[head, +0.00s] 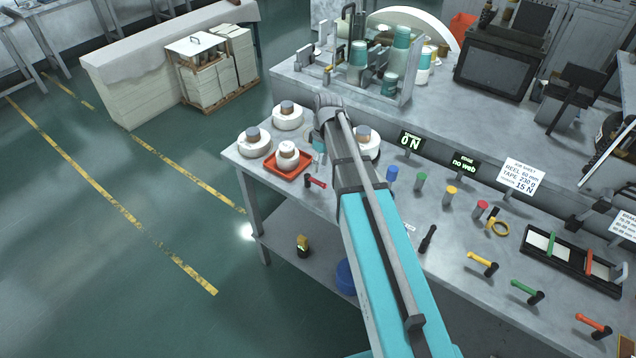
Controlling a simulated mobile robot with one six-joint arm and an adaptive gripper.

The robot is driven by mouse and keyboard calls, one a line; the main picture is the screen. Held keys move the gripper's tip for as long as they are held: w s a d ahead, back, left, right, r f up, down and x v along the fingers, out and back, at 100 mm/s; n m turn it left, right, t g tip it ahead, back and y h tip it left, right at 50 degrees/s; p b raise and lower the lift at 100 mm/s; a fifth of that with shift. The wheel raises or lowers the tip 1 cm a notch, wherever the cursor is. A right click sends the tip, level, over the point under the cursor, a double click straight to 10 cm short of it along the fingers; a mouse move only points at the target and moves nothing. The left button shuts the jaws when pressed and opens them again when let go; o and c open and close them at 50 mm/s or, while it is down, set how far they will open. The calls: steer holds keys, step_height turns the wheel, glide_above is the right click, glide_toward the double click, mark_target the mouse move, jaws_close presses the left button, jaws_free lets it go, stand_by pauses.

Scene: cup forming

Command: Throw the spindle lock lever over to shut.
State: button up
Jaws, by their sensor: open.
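No label marks the spindle lock lever, so I cannot tell which lever it is. A small red-handled lever (317,183) stands on the bench by the red tray (274,171), just left of my arm. Along the front right of the bench are a yellow-handled lever (484,262), a green-handled lever (526,290) and an orange-handled lever (594,325). A black handle (428,238) stands right of my arm. My teal arm reaches over the bench to the far reels. My gripper's jaws are not visible; my arm hides the area behind it.
White reels (254,142) stand at the bench's left end, one in the red tray. A rack with teal cups (357,65) stands behind. Green floor (110,270) is clear at left.

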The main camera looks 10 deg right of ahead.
steer(key=shift+s+a+f+b, duration=0.1)
steer(key=shift+a+f+b, duration=0.05)
steer(key=shift+f+b, duration=0.75)
steer(key=shift+s+a+f+b, duration=0.15)
steer(key=shift+f+b, duration=0.6)
steer(key=shift+f, duration=0.2)
steer(key=shift+s+a+f+b, duration=0.1)
steer(key=shift+a+f+b, duration=0.05)
steer(key=shift+f+b, duration=0.75)
jaws_close()
